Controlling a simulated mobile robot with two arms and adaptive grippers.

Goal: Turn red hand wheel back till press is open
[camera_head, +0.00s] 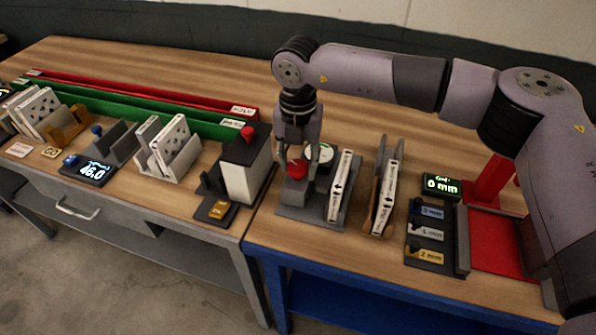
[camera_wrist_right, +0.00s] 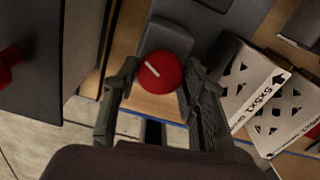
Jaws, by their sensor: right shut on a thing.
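The red hand wheel (camera_head: 297,169) sits on the grey press (camera_head: 294,212) near the left end of the blue-framed table. In the right wrist view the wheel (camera_wrist_right: 163,72) shows a pale line on top, slanting. My right gripper (camera_head: 297,156) reaches down from above with its fingers on either side of the wheel, shut on it. A filter with a white printed edge (camera_head: 341,186) stands upright in the press, right of the wheel. My left gripper is not in view.
Another filter (camera_head: 386,197) stands in a holder to the right. Beyond are a display reading 0 mm (camera_head: 442,186) and a red plate (camera_head: 495,241). A white box-shaped device with a red knob (camera_head: 247,133) stands close on the left. Wood behind the press is clear.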

